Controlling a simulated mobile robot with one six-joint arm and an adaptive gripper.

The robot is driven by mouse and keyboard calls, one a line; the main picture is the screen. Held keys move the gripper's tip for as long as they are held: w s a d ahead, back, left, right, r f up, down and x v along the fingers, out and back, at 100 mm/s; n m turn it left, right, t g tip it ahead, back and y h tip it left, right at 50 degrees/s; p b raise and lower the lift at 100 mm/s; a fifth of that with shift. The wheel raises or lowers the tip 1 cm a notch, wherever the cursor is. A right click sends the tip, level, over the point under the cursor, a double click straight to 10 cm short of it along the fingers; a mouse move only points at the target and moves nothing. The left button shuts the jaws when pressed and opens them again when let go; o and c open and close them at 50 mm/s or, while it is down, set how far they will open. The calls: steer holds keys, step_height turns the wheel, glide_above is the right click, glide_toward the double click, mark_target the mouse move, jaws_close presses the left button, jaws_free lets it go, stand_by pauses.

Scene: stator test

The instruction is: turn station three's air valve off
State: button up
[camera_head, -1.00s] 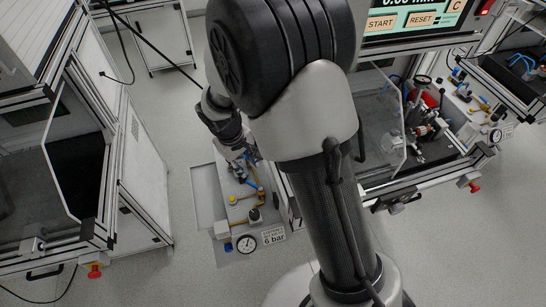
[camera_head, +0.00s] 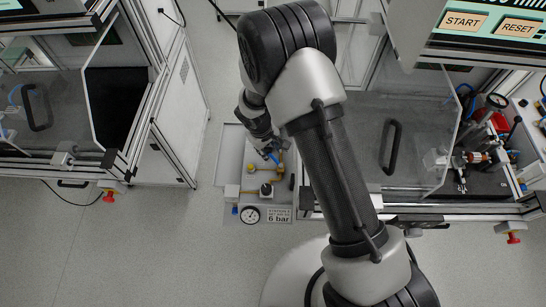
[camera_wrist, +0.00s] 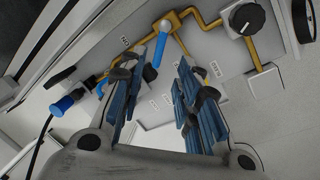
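The station's air panel (camera_head: 230,171) is a pale plate low between two machine cells, with a sign that reads 6 bar. The valve's blue lever (camera_wrist: 151,66) shows in the wrist view, close to a brass pipe and a silver round end. My gripper (camera_head: 272,152) is low over the panel's far part in the head view. In the wrist view my gripper (camera_wrist: 160,82) is open, with blue-padded fingers on either side of the lever. The lever looks nearer the left finger; I cannot tell whether they touch.
A black knob (camera_wrist: 245,17) sits on the brass pipe right of the lever. A pressure gauge (camera_head: 250,215) is at the panel's front edge. A blue fitting (camera_wrist: 68,103) with a black hose is at left. Machine cells flank the panel; the floor in front is clear.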

mark_target(274, 158)
steer(key=f, duration=0.2)
steer(key=f+b, duration=0.1)
steer(key=f, duration=0.1)
steer(key=d+f, duration=0.1)
steer(key=f, duration=0.1)
steer(key=shift+w+d+f, duration=0.1)
steer(key=shift+w+f, duration=0.15)
steer(key=shift+w, duration=0.15)
jaws_close()
